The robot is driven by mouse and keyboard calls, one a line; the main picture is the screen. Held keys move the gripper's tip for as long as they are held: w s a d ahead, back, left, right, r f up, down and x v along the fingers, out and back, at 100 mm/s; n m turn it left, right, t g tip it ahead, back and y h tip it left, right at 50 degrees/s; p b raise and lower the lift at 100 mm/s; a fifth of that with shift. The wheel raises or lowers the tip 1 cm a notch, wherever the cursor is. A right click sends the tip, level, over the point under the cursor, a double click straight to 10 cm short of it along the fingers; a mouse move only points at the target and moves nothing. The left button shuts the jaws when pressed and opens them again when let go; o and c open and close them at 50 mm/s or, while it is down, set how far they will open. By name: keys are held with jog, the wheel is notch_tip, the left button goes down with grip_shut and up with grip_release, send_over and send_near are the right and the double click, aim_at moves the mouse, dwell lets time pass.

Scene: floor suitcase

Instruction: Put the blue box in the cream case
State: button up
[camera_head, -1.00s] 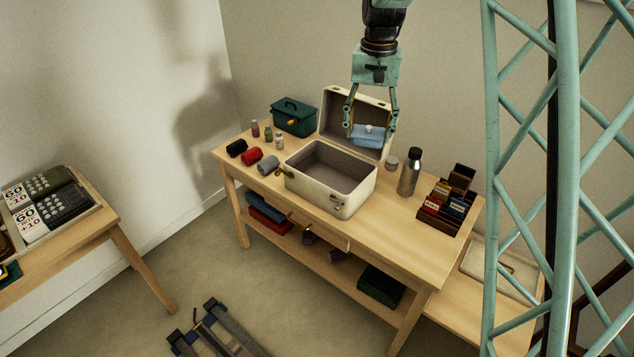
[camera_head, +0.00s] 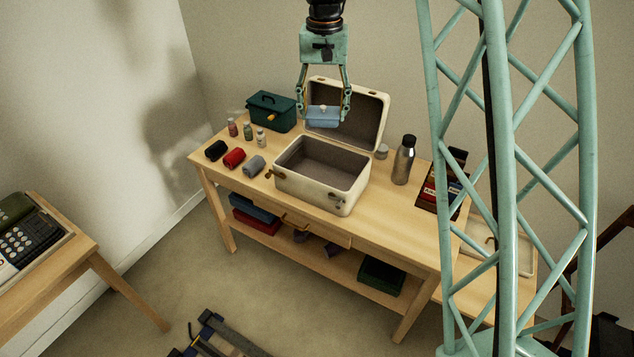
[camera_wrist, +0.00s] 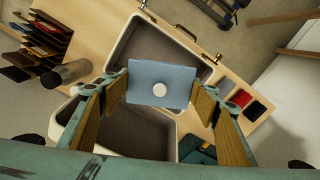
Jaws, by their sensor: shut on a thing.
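The blue box (camera_head: 323,118), with a pale round knob on top, is between the fingers of my gripper (camera_head: 324,114), which is shut on it. In the head view the box is held in the air in front of the raised lid of the cream case (camera_head: 318,197). The case stands open on the wooden table with an empty, dark-lined inside. In the wrist view my gripper (camera_wrist: 160,95) holds the blue box (camera_wrist: 175,76) by its two sides, and the box covers part of the case's opening (camera_wrist: 130,51). The box is apart from the case bottom.
A dark green box (camera_head: 272,113), small bottles (camera_head: 247,130) and black, red and grey rolls (camera_head: 234,158) stand left of the case. A metal bottle (camera_head: 403,160), a small jar (camera_head: 382,152) and a dark rack (camera_head: 437,188) stand right. The table front is clear.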

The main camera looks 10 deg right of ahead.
aim_at(321, 177)
jog(key=shift+f, duration=0.1)
dwell(0.5)
jog(key=shift+w+f+p, duration=0.25)
jog(key=shift+f+p, duration=0.2)
jog(key=shift+f, duration=0.1)
notch_tip(321, 177, down, 17)
jog(key=w+m+p, duration=0.1)
jog(key=m+p, duration=0.4)
jog(key=p, duration=0.3)
jog(key=shift+f, duration=0.2)
jog(key=shift+w, duration=0.1)
jog(key=shift+f, duration=3.1)
jog(key=shift+f, duration=1.85)
jog(key=shift+f, duration=0.15)
